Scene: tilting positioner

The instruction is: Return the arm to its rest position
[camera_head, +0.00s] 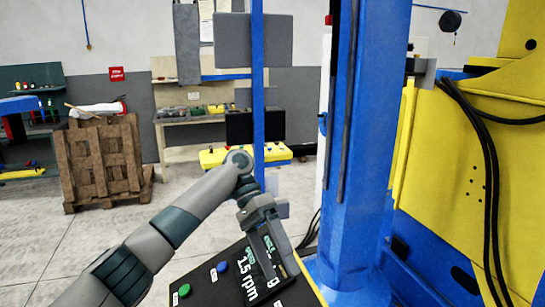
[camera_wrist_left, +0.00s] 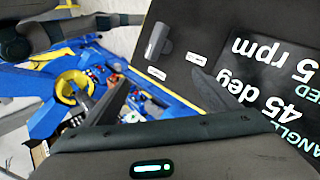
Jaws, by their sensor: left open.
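My left arm (camera_head: 175,228) reaches in from the lower left, bends at a raised joint, and comes down to my left gripper (camera_head: 279,252) over the control panel (camera_head: 215,292). In the left wrist view the two dark fingers of the left gripper (camera_wrist_left: 160,78) are spread apart with nothing between them. The black panel has a green button (camera_head: 184,290), a blue button (camera_head: 221,266) and a display (camera_head: 250,278) reading 1.5 rpm. The wrist view shows 45 deg on the display (camera_wrist_left: 262,80) and a grey switch (camera_wrist_left: 156,40). The gripper hides part of the panel in the head view.
A thick blue column (camera_head: 355,150) and the yellow positioner (camera_head: 460,180) stand close on the right, with black cables (camera_head: 478,130). A thin blue post (camera_head: 258,100) rises behind the gripper. A wooden pallet stack (camera_head: 103,160) and workbench (camera_head: 190,117) stand farther back; open floor lies left.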

